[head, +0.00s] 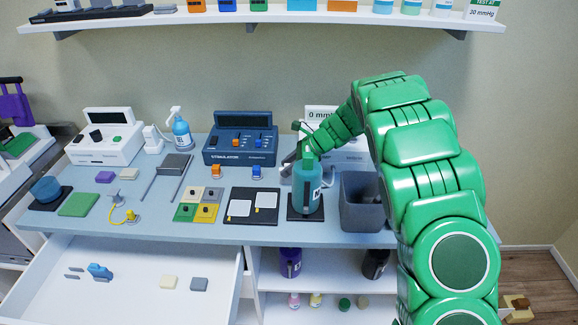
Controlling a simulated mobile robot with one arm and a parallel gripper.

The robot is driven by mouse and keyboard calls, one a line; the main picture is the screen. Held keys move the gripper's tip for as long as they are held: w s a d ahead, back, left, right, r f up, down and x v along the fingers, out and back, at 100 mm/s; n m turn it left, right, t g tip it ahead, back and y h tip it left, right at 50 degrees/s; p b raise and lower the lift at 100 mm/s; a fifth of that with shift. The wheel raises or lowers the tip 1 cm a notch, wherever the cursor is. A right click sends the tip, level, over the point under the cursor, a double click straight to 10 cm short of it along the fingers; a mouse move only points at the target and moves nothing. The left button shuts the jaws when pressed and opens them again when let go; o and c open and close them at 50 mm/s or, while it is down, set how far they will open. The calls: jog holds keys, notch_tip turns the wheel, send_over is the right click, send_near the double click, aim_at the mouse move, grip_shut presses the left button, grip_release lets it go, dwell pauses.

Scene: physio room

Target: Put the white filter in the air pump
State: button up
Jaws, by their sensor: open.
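The air pump (345,150) seems to be the white unit with the "0 mm" display at the back of the counter, right of centre. My green arm and a teal bottle hide much of it. My gripper (293,157) is open in front of the pump's left side, close to the bottle's top; its fingertips are small and partly hidden. I cannot tell for sure which piece is the white filter. A pale cream block (168,283) lies in the open drawer, and a similar pale block (129,174) lies on the counter at the left.
The teal bottle (307,190) stands on a dark mat, with a grey bin (362,205) right of it. A blue stimulator (240,146) stands at the back. Pads and coloured tiles cover the counter's middle. The open drawer (125,300) juts out at front left, mostly empty.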

jog(key=shift+r, duration=0.1)
jog(key=shift+d+r, duration=0.15)
jog(key=shift+r, duration=0.05)
jog(key=v, duration=1.1)
jog(key=o, duration=0.5)
jog(key=shift+d+r, duration=0.15)
jog(key=shift+d, duration=0.1)
jog(key=o, duration=0.5)
